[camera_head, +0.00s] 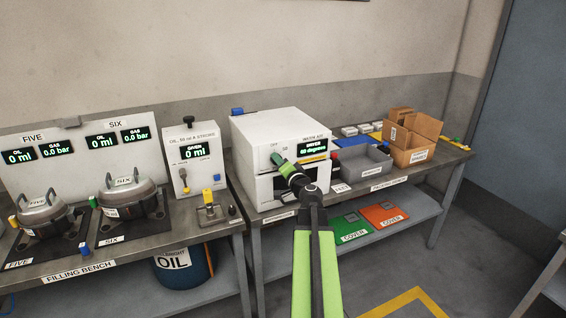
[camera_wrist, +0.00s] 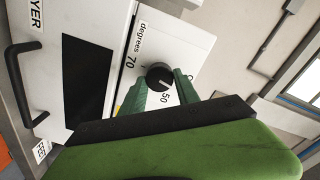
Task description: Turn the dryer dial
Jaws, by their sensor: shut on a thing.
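The dryer (camera_head: 258,150) is a white box with a dark window, standing on the bench in the middle of the head view. Its display (camera_head: 314,147) is lit with green text that seems to read 60 degrees. The round black dial (camera_wrist: 159,75) shows in the wrist view, with 50 and 70 printed around it. My gripper (camera_head: 276,160) reaches the dryer's front panel, and its green fingers hide the dial in the head view. In the wrist view my gripper (camera_wrist: 161,86) has one finger on each side of the dial, shut on it.
A grey tray (camera_head: 365,164) and an open cardboard box (camera_head: 411,138) stand right of the dryer. A white oil machine (camera_head: 193,158) stands to its left. Green (camera_head: 350,226) and orange (camera_head: 384,215) covers lie on the lower shelf. The floor in front is clear.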

